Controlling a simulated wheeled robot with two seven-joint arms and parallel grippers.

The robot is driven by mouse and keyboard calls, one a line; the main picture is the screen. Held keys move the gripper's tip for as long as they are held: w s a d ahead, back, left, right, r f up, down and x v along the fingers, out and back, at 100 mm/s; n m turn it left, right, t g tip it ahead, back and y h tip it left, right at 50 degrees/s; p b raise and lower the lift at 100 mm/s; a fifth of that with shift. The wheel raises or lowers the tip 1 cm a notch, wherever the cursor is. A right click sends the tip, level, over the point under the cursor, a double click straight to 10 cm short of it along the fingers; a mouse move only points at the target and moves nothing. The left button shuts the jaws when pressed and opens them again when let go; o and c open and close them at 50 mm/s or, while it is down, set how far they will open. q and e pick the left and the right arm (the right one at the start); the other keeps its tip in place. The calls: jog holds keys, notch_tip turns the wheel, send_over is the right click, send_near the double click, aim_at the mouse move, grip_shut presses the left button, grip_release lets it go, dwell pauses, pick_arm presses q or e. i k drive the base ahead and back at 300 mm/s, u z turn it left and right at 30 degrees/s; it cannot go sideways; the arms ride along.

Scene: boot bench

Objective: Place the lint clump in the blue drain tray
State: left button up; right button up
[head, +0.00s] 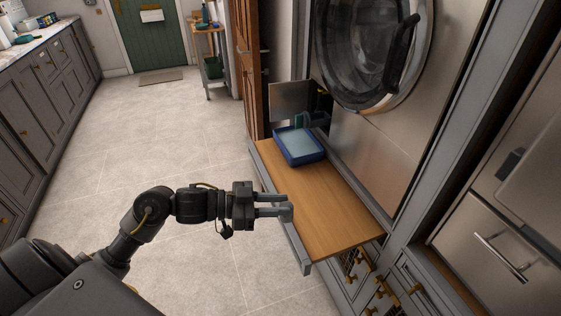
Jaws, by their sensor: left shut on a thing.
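The blue drain tray (322,158) sits at the far end of the wooden pull-out board, below the round machine door. It has a raised blue rim and a paler inside. My left gripper (287,205) reaches in from the left, over the near left edge of the board and short of the tray. Its fingers point right and are shut on a small grey thing at the tips. This looks like the lint clump, mostly hidden by the fingers. My right gripper is not in view.
The wooden board (327,205) is bare between gripper and tray. A small hatch (289,101) stands open behind the tray, with dark and green parts beside it. The round glass door (362,45) is above. Drawers with brass knobs are below the board. The floor at left is clear.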

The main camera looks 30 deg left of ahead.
aim_at(292, 148)
jog(key=k, duration=0.75)
jog(key=u, duration=1.1)
jog(key=i, duration=1.75)
jog(key=z, duration=1.9)
